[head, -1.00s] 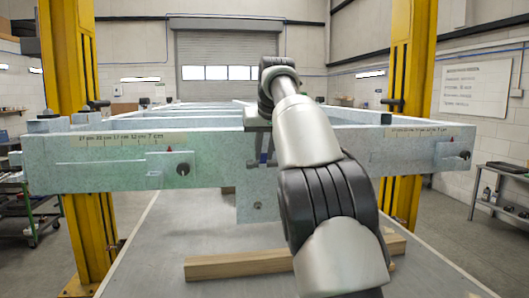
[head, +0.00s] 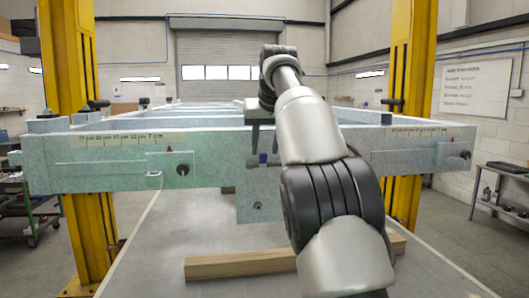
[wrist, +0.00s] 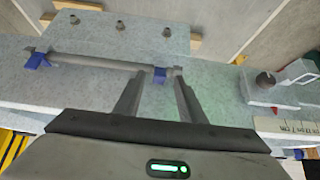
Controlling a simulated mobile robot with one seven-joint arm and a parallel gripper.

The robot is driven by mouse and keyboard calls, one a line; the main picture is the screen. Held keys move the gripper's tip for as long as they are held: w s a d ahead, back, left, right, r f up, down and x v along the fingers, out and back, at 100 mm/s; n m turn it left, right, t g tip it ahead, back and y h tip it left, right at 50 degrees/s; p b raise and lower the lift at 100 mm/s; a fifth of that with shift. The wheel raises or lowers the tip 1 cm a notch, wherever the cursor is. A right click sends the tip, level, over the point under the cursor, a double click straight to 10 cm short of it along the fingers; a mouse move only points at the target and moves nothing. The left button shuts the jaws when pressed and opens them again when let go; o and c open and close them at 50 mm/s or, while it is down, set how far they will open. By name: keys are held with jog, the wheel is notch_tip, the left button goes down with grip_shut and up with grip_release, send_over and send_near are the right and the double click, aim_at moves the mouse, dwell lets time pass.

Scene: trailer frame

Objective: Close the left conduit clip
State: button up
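A thin grey conduit (wrist: 95,62) runs along the pale speckled beam in the wrist view. Two blue clips sit on it: one near the far left end (wrist: 37,61) and one near the right end (wrist: 160,75). The wrist view looks turned round against the head view, so the clip on its right seems to be the left one, which shows as a small blue spot in the head view (head: 263,159). My gripper (wrist: 160,80) is open and empty, its fingertips on either side of this clip. Contact and the clip's flap position cannot be told. My arm hides the other clip in the head view.
The pale frame beam (head: 110,170) crosses the scene. A plate with a bolt (head: 258,205) hangs below its middle. A knobbed bracket (wrist: 275,85) stands right of my gripper in the wrist view. Yellow posts (head: 75,120) flank the frame. A wooden bar (head: 240,264) lies below.

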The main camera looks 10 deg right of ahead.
jog(key=v, duration=0.4)
jog(key=shift+s+r, duration=0.3)
jog(key=t+b, duration=1.1)
jog(key=b, duration=0.7)
send_near(264, 155)
jog(key=w+p, duration=0.1)
jog(key=w, duration=0.4)
jog(key=w+p, duration=0.2)
jog(key=w, duration=0.3)
jog(key=shift+w+r, duration=0.2)
jog(key=shift+w, duration=0.1)
jog(key=shift+p, duration=0.3)
grip_shut()
